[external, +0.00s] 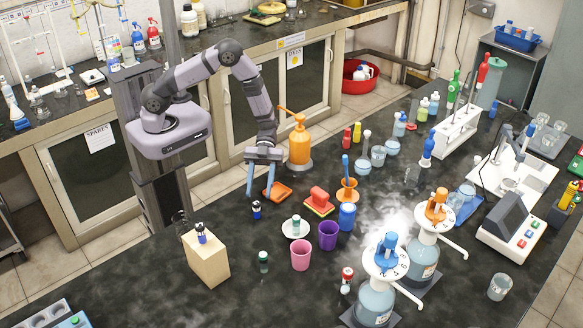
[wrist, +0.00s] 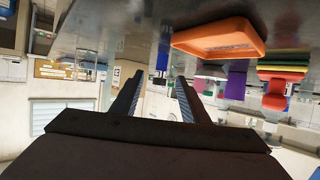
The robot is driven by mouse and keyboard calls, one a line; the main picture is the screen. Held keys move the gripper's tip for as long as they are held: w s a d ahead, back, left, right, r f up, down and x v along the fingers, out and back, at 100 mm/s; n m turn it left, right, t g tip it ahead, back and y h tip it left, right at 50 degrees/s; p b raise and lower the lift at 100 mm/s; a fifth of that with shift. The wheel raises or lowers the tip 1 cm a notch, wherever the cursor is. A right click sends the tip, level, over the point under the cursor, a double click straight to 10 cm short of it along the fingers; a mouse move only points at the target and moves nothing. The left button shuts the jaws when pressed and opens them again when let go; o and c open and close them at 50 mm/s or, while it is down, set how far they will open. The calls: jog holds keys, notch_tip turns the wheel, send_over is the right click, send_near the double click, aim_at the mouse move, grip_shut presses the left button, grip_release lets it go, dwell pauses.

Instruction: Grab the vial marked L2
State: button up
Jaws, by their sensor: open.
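Several small capped vials stand about the bench, and no L2 mark is readable on any. One with a dark blue cap (external: 257,210) stands on the black bench near my gripper. Another blue-capped vial (external: 201,234) is on a wooden block (external: 207,262). A green-capped vial (external: 296,225) stands on a white dish, another green-capped one (external: 263,261) on the bench, and a red-capped one (external: 347,280) farther right. My gripper (external: 259,190) is open and empty, its fingers pointing down behind the nearest blue-capped vial. The wrist view shows both fingers (wrist: 159,80) apart.
An orange tray (external: 280,191) lies just right of my gripper and in the wrist view (wrist: 222,38). An orange pump bottle (external: 299,143) stands behind it. A pink cup (external: 301,255) and purple cup (external: 328,235) are to the right.

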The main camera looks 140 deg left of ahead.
aim_at(257, 208)
jog(key=shift+f, duration=0.2)
jog(key=shift+p+x, duration=0.45)
jog(key=shift+x, duration=0.65)
jog(key=p+x, duration=0.1)
jog(key=x, duration=0.1)
jog(key=p+x, duration=0.1)
jog(key=x, duration=0.1)
jog(key=shift+w+d+r+p, duration=0.15)
jog(key=shift+r+p, duration=0.15)
jog(key=shift+r, duration=0.1)
jog(key=shift+w+d+f, duration=0.25)
jog(key=shift+w+f, duration=0.05)
jog(key=shift+c, duration=0.6)
grip_shut()
